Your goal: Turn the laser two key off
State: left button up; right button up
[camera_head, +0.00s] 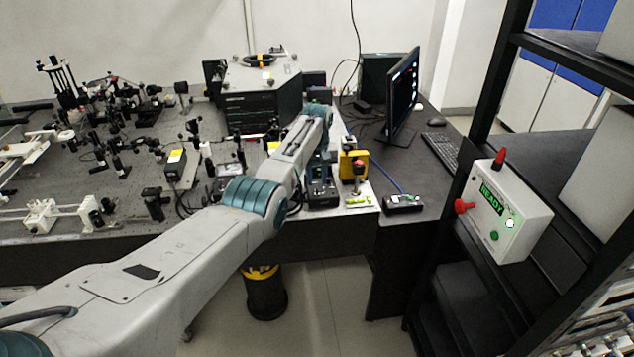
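My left arm reaches across from the lower left to the front right part of the optical bench. My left gripper (321,182) points down there, over or at a small black box (323,201) on the bench's front edge. The fingers are dark and small, so I cannot tell whether they are open or touching anything. I cannot make out a laser key or a laser two label; the key may be hidden by the gripper. A yellow device (359,163) stands just right of the gripper. My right gripper is not in view.
Optical mounts crowd the bench (60,235) at left. A monitor (402,95) and a keyboard (440,149) stand on the dark desk, with a small black box (402,204) near its front edge. A white READY box (525,220) is on the rack at right.

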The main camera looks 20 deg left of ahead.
aim_at(317, 187)
pick_arm(q)
notch_tip(317, 187, up, 8)
jog(key=b, duration=0.2)
jog(key=shift+r, duration=0.15)
jog(key=shift+s, duration=0.1)
